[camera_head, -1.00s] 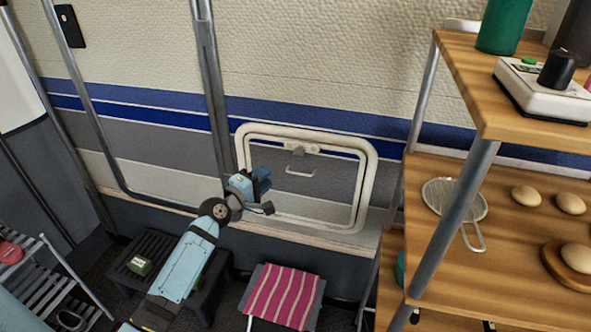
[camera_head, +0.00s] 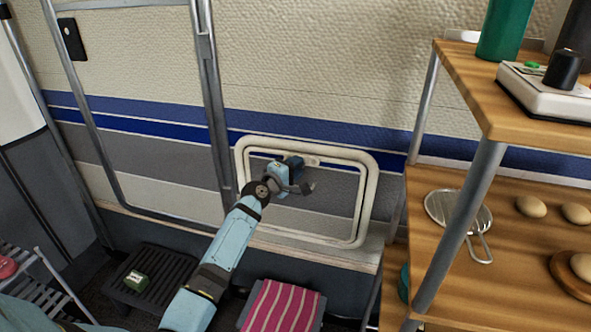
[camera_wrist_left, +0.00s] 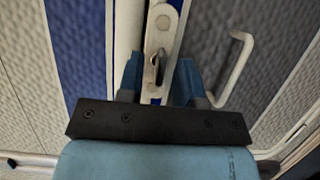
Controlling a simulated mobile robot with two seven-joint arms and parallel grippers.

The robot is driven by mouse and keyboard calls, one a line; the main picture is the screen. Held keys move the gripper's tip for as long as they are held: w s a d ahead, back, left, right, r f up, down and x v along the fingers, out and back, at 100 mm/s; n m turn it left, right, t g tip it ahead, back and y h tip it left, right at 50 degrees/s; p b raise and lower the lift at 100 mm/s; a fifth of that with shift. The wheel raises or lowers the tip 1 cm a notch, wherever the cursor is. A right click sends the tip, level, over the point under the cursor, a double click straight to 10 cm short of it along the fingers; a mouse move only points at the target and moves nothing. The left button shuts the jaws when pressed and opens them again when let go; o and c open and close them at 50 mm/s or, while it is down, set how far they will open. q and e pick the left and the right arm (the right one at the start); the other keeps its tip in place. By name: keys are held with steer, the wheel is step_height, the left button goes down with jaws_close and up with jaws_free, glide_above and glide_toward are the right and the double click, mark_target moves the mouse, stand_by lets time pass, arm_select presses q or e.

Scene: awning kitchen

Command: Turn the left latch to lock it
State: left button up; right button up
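The hatch (camera_head: 368,190) is a pale-framed panel low on the trailer wall, and it looks closed. Its latch (camera_wrist_left: 160,50) is a small metal tab on a white plate (camera_head: 312,161) at the hatch's upper edge. In the left wrist view the latch lies in the gap between the fingers of my left gripper (camera_wrist_left: 157,80). The fingers stand apart, open, one on each side; contact with the latch cannot be made out. In the head view my left gripper (camera_head: 293,167) covers the latch. My right gripper is not in view.
A white handle (camera_wrist_left: 236,68) sits right of the latch in the left wrist view. A wooden shelf unit (camera_head: 455,70) stands at the right. A pink striped stool (camera_head: 285,308) and a dark step (camera_head: 150,275) are below the hatch.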

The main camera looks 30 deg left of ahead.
arm_select(q)
jaws_close()
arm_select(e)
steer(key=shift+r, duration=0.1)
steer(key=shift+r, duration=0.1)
